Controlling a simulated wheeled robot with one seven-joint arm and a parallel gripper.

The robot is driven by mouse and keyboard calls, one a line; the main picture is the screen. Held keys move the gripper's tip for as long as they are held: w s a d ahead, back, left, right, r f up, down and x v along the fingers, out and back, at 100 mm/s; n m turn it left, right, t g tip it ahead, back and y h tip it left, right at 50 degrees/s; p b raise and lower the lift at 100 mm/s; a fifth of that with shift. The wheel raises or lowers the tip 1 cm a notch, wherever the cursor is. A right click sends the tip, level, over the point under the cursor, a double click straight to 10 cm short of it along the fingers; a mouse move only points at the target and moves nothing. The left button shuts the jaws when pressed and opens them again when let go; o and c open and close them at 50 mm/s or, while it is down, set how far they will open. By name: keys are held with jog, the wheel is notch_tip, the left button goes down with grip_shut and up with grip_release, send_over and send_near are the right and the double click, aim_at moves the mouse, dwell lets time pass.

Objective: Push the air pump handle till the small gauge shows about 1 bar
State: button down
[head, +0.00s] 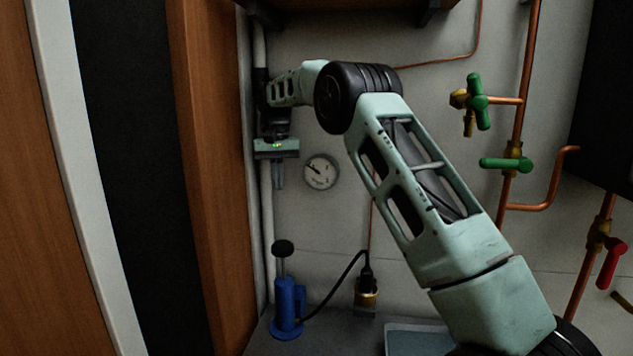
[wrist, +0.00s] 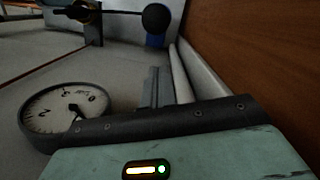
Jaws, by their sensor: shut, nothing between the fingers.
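The blue air pump (head: 287,305) stands upright on a grey surface at the lower left in the head view. Its black round handle knob (head: 283,247) is raised, with a length of rod showing below. The knob also shows at the top of the wrist view (wrist: 156,18). The small round white gauge (head: 320,172) is on the wall, right of my gripper; in the wrist view it is at the left (wrist: 40,108). Its exact reading is too small to tell. My gripper (head: 278,186) points down, shut and empty, above the knob and apart from it.
A black hose runs from the pump to a brass fitting (head: 367,297). A pale vertical pipe (head: 266,215) and a brown wooden panel (head: 210,180) stand close on the left. Green valves (head: 478,101) and a red valve handle (head: 610,263) are at the right. A tray (head: 415,338) lies below my arm.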

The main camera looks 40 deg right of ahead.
jog(key=shift+p, duration=0.85)
jog(key=p, duration=1)
send_near(282, 242)
jog(key=shift+r, duration=0.3)
jog(key=shift+f, duration=0.1)
jog(key=shift+s+a+f+b, duration=0.1)
jog(key=shift+s+f+b, duration=0.05)
jog(key=shift+f+b, duration=0.85)
jog(key=shift+s+a+f+b, duration=0.1)
jog(key=shift+f+b, duration=0.6)
jog(key=shift+f, duration=0.6)
jog(key=shift+s+a+f+b, duration=0.1)
jog(key=shift+s+f+b, duration=0.05)
jog(key=shift+f+b, duration=0.85)
jog(key=shift+d, duration=0.1)
jog(key=shift+f, duration=0.15)
